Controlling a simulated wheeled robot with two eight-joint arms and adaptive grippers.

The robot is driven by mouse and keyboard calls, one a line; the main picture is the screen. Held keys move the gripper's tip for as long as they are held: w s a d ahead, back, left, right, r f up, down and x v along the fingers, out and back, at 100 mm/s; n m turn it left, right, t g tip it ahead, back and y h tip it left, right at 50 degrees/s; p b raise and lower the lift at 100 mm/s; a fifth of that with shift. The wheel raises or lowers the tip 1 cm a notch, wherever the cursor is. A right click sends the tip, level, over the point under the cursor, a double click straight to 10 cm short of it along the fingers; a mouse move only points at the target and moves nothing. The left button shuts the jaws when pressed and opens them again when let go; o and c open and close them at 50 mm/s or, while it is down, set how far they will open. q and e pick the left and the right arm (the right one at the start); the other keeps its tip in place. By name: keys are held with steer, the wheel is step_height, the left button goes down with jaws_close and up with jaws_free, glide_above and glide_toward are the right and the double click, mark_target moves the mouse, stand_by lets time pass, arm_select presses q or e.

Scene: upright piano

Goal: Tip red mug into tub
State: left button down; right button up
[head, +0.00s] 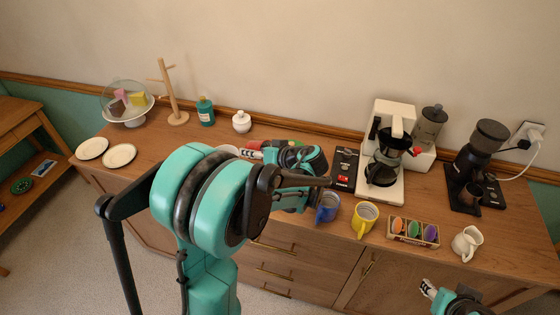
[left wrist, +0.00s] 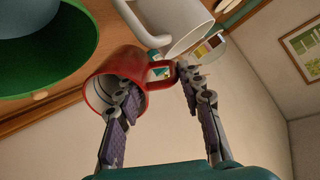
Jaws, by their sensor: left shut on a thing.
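The red mug (left wrist: 105,82) is in my left gripper (left wrist: 158,75), which shows from close up in the left wrist view. One finger reaches into the mug's mouth and the other is at its handle. The mug's mouth faces partly toward the wrist camera; I cannot tell its exact tilt. A green round vessel (left wrist: 45,55), likely the tub, is beside the mug, apart from it. In the head view my left gripper (head: 252,151) is over the counter, and my arm hides most of the mug and tub. My right gripper (head: 430,288) is at the lower right, partly cut off.
A white mug (left wrist: 178,22) is close to the red one. On the counter (head: 330,238) are a blue mug (head: 327,207), a yellow mug (head: 364,218), an egg box (head: 413,231), a white jug (head: 467,243) and a coffee maker (head: 384,155). Plates (head: 119,156) lie at left.

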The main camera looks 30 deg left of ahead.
arm_select(q)
steer(key=a+r+h+p, duration=0.1)
steer(key=a+h+p, duration=0.1)
steer(key=h+p, duration=0.1)
steer(key=a+r+h+p, duration=0.2)
steer(key=a+h+p, duration=0.1)
steer(key=h+p, duration=0.1)
steer(key=a+r+g+h+p, duration=0.1)
steer(key=a+r+h+p, duration=0.1)
steer(key=h+p, duration=0.1)
steer(key=shift+w+a+r+n+h+p, duration=0.3)
steer(key=shift+w+n+p, duration=0.1)
steer(key=shift+p, duration=0.5)
steer(key=shift+w+a+f+h+b, duration=0.15)
steer(key=shift+a+f+h+b, duration=0.15)
steer(key=shift+a+f+h, duration=0.3)
step_height(320, 180, up, 5)
steer(key=p, duration=0.3)
steer(key=shift+d, duration=0.1)
